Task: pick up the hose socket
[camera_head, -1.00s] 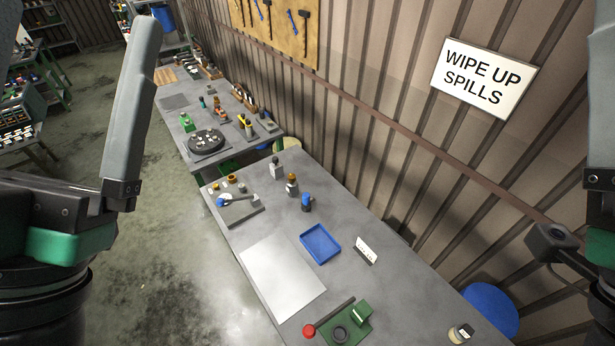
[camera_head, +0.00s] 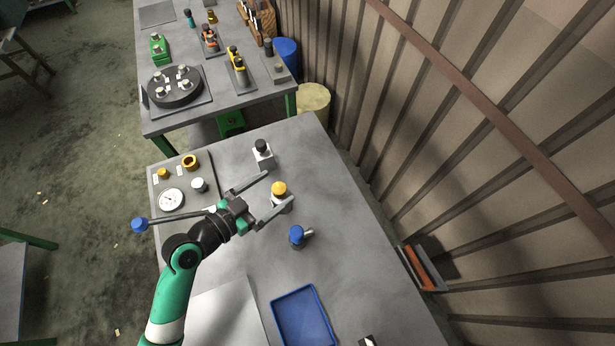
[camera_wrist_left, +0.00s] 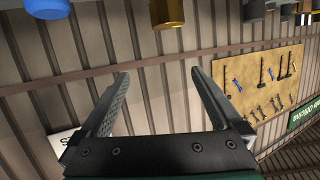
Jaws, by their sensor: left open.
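My left gripper (camera_head: 279,188) is open over the near table (camera_head: 345,250), its fingers spread toward a gold-topped part (camera_head: 279,189) in a pale block. In the left wrist view the open fingers (camera_wrist_left: 160,75) have nothing between them, and a gold cylinder (camera_wrist_left: 167,12) shows beyond them at the top edge. A black-topped part in a pale block (camera_head: 263,152) stands behind it, and a blue part (camera_head: 298,236) stands in front to the right. I cannot tell for certain which of these is the hose socket. My right gripper is not in view.
A grey board (camera_head: 205,165) at the table's left holds brass rings (camera_head: 190,161), a white dial (camera_head: 171,200) and a small white cylinder (camera_head: 199,184). A blue tray (camera_head: 302,318) lies at the front. A second table (camera_head: 215,100) with a black turntable (camera_head: 175,87) stands behind.

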